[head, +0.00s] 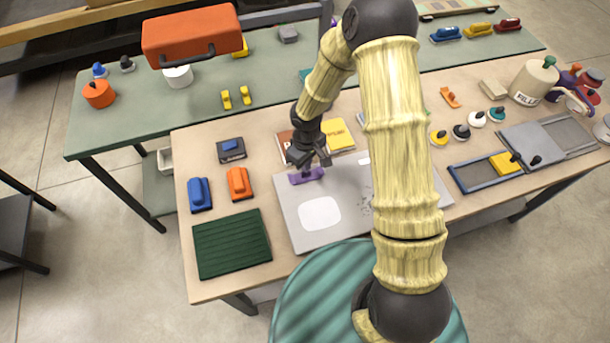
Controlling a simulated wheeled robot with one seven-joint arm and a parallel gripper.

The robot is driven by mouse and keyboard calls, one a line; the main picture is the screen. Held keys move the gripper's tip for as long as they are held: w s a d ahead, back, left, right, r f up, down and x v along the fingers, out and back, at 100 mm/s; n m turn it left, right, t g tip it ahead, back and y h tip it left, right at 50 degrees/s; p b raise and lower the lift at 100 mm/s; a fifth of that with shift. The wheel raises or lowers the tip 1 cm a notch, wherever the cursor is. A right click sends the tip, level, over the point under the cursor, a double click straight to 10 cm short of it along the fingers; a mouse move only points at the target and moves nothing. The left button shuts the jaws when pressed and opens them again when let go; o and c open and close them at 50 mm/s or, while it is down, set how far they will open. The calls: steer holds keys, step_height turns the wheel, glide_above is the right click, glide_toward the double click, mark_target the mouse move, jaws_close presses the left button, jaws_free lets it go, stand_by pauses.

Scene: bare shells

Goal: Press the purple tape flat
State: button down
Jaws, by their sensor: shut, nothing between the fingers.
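The purple tape (300,177) is a short strip near the far left edge of a light grey panel (283,215) on the near table. My gripper (309,166) is directly over the tape, fingers pointing down and shut with nothing held. The fingertips look to be at or just above the tape; I cannot tell whether they touch it. They hide part of the strip. A white rounded patch (320,213) lies on the panel in front of the tape. My arm hides the right part of the panel.
Left of the panel are a dark green ribbed board (231,244), an orange block tool (238,184) and a blue one (199,195). A yellow sandpaper-like sheet (338,135) lies behind the gripper. A blue-edged tray (480,175) is at right. A second green table (120,130) stands behind.

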steer(key=shift+f+b, duration=0.5)
steer(key=shift+f, duration=0.15)
stand_by(0.3)
steer(key=shift+r, duration=0.1)
stand_by(0.5)
steer(key=shift+r+p, duration=2.8)
steer(key=shift+r, duration=0.6)
steer(key=s+d+r+m+t+b, duration=0.1)
steer(key=s+d+r+m, duration=0.3)
steer(key=s+d+r, duration=0.2)
steer(key=s+d+r+m+t+b, duration=0.1)
steer(key=s+d+r+m, duration=0.4)
steer(key=r, duration=0.6)
steer(key=s+d, duration=0.1)
steer(key=d, duration=0.1)
steer(key=shift+s+d+r+t, duration=0.2)
steer(key=shift+s+d+t, duration=0.05)
steer(key=shift+d+t, duration=0.05)
